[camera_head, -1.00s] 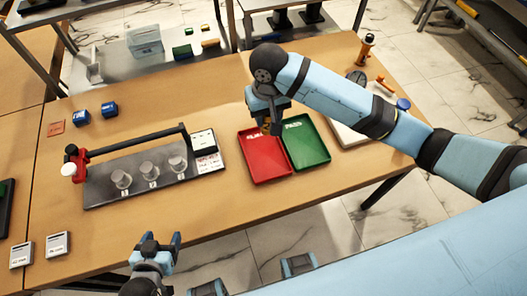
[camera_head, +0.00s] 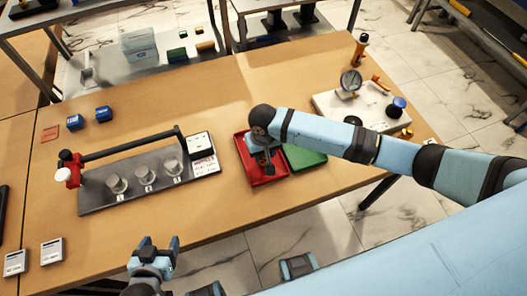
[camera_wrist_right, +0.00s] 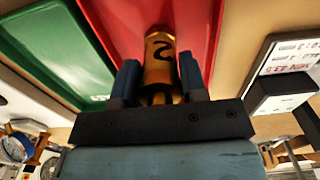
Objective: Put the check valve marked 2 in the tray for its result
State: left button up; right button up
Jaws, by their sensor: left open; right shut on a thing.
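My right gripper (camera_head: 268,165) is over the red tray (camera_head: 248,163) in the head view. In the right wrist view my right gripper (camera_wrist_right: 160,82) is shut on the check valve marked 2 (camera_wrist_right: 160,55), a brass-coloured cylinder with a dark 2 facing the camera. The red tray (camera_wrist_right: 115,20) lies behind the valve there; I cannot tell whether the valve touches it. The green tray (camera_head: 308,160), labelled PASS in the earlier head view, adjoins the red one on the right, partly hidden by my arm. My left gripper (camera_head: 160,244) is open and empty at the table's front edge.
A dark test stand (camera_head: 140,195) with several clear cups and a red-ended bar stands left of the trays. A gauge (camera_head: 351,81) stands on a pale plate at the right. Blue blocks (camera_head: 104,113) sit at the back left, with two small white boxes (camera_head: 52,251) in front.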

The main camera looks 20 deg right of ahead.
pick_arm(q)
jog(key=shift+r, duration=0.1)
pick_arm(e)
jog(key=shift+f, duration=0.15)
jog(key=o, duration=1.1)
